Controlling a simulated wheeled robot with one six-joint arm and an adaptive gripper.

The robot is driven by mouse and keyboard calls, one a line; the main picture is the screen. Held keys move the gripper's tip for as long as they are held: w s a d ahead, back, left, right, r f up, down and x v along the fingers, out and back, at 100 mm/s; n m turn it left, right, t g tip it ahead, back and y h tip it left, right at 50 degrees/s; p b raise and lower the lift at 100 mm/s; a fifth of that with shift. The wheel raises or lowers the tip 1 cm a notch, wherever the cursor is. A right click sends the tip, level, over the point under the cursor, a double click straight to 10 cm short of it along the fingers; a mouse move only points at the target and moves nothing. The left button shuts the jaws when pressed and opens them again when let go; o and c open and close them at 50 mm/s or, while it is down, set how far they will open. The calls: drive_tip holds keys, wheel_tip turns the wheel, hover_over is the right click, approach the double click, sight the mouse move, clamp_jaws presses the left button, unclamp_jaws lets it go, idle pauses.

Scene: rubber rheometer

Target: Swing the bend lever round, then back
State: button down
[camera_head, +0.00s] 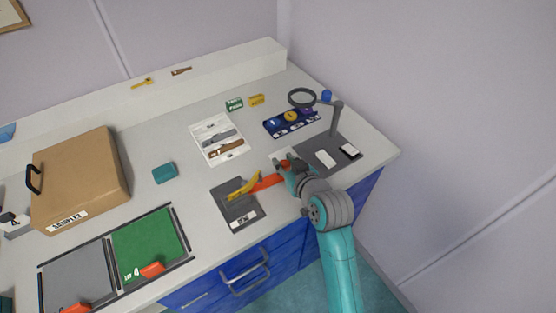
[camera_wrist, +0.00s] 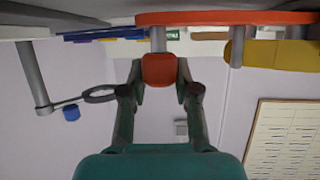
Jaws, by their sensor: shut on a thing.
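The bend lever is an orange bar (camera_head: 268,182) that reaches right from a dark grey base plate (camera_head: 228,202) with a white label. A yellow piece (camera_head: 244,186) lies across the plate at the lever's left end. My gripper (camera_head: 285,168) is at the lever's right end. In the wrist view the lever (camera_wrist: 225,18) runs across the top, with the yellow piece (camera_wrist: 265,56) at right. There my gripper (camera_wrist: 160,88) has its two fingers on either side of the lever's red knob (camera_wrist: 159,70) and is shut on it.
A cardboard box (camera_head: 80,175) and green panel (camera_head: 135,238) are left. Bench around the plate is mostly clear.

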drive_tip(key=s+m+h, duration=0.1)
drive_tip(key=s+d+m+t+h, duration=0.1)
drive_tip(key=s+m+h, duration=0.1)
drive_tip(key=shift+s, duration=0.15)
drive_tip(key=shift+s+d+m+h, duration=0.1)
drive_tip(key=shift+s+m+h, duration=1.05)
drive_tip(key=shift+h, duration=0.25)
drive_tip(key=shift+s+d+m+h, duration=0.1)
drive_tip(key=shift+s+m+h, duration=1)
drive_tip(key=shift+h, duration=0.3)
drive_tip(key=c, duration=0.8)
unclamp_jaws()
drive_tip(key=v, duration=1.2)
drive_tip(key=shift+a, duration=0.1)
drive_tip(key=shift+w, duration=0.1)
